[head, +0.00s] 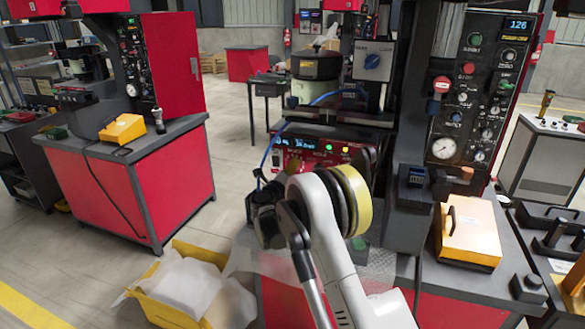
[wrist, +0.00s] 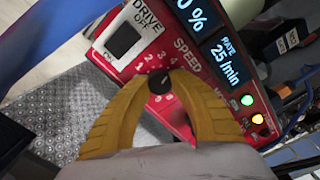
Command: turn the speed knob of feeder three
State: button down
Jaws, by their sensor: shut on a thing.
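The speed knob (wrist: 158,86) is a small dark round knob on a red control panel (wrist: 151,62), under the printed word SPEED with a ring of numbers around it. My gripper (wrist: 163,80) has its two yellow fingers closed on the knob from both sides, in the wrist view. The knob's pointer is too small and dark to read. In the head view the red panel (head: 290,158) shows behind my arm, below a bowl feeder (head: 316,64). The knob and fingertips are hidden there. No feeder number is readable.
A DRIVE OFF switch (wrist: 124,41) sits beside the knob. A rate display (wrist: 228,60) reads 25 /min, near a green lamp (wrist: 246,100). A dark column (head: 412,120) stands right of the panel. A yellow crate (head: 160,312) is on the floor at left.

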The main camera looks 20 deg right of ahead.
jog(key=c, duration=1.1)
grip_release()
jog(key=v, duration=1.2)
